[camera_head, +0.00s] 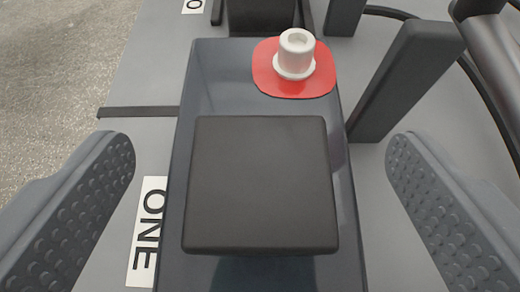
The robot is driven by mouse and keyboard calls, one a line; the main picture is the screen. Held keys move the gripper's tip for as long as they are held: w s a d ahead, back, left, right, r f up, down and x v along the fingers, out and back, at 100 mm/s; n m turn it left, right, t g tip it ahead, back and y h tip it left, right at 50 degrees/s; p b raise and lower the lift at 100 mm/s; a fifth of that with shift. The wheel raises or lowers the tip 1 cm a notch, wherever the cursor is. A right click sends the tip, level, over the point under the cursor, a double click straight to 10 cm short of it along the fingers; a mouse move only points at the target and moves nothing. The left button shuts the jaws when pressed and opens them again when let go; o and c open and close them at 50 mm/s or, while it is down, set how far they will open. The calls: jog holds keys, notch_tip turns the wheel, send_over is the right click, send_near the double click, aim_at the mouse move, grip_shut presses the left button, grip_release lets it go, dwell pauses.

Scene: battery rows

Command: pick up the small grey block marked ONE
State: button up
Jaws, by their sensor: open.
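A dark grey square block (260,185) sits on top of a long dark glossy battery-like box (215,75) in the middle of the view. A white label reading ONE (149,232) lies on the grey surface to the left of the box, partly cut off from view by the box's edge. My gripper (260,165) is open, with one studded finger on the left and one on the right. The block lies between the fingers in the picture, with a clear gap on each side. I see no contact. The block's lower sides are mostly hidden.
A white round terminal (295,55) on a red patch (265,75) stands on the box behind the block. A dark upright post (405,80) rises close to the box's right side. A thick grey pipe (490,55) and black cables run at the upper right. Rough ground is at the left.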

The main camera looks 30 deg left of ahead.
jog(key=shift+w+a, duration=0.4)
jog(key=shift+w, duration=0.2)
jog(key=shift+w+a+f+b, duration=0.25)
jog(key=shift+w+b, duration=0.1)
jog(key=shift+b, duration=0.15)
grip_shut()
jog(key=shift+r, duration=0.15)
